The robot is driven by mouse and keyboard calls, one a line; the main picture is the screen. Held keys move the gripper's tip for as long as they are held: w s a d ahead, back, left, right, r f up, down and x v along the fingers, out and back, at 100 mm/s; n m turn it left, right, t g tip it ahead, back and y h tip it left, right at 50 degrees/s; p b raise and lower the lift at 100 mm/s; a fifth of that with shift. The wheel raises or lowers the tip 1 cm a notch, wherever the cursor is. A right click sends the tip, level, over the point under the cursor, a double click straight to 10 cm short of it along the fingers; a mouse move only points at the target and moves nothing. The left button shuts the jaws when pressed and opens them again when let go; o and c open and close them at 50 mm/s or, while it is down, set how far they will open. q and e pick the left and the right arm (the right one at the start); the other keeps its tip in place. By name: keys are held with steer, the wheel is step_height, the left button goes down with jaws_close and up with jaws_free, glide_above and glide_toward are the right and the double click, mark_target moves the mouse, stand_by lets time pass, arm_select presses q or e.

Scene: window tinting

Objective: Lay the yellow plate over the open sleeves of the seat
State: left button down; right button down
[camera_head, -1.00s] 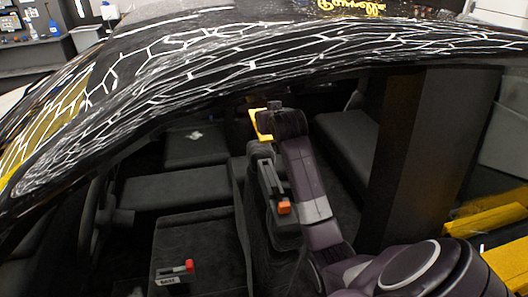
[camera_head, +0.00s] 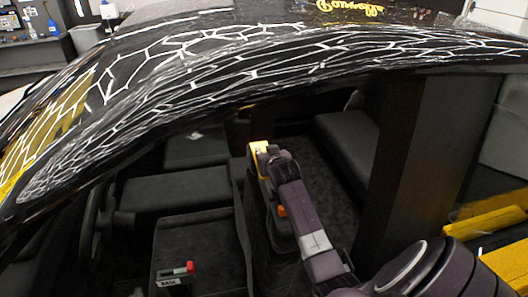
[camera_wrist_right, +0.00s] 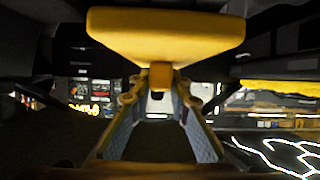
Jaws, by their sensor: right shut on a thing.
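The yellow plate (camera_head: 258,148) is at the end of my right arm, inside the car, above the dark middle part between the seats. In the right wrist view the plate (camera_wrist_right: 165,32) is broad and flat, with a small yellow block under it. My right gripper (camera_wrist_right: 160,78) is shut on this block. In the head view the gripper (camera_head: 270,155) is partly hidden by its own wrist. Dark seats show to the left, including a flat cushion (camera_head: 175,190). I cannot make out open sleeves on any of them. My left gripper is out of view.
The black roof edge with white lines (camera_head: 220,85) arches above my arm. A dark pillar (camera_head: 400,150) stands right of it. A red-tipped item (camera_head: 190,267) lies on the near left seat. An orange part (camera_head: 282,211) sits beside my forearm. A rear seat (camera_head: 347,140) lies beyond.

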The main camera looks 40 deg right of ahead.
steer(key=c, duration=2.3)
jaws_free()
steer(key=o, duration=0.5)
steer(key=shift+r, duration=0.1)
steer(key=b+v, duration=0.1)
steer(key=v, duration=1.1)
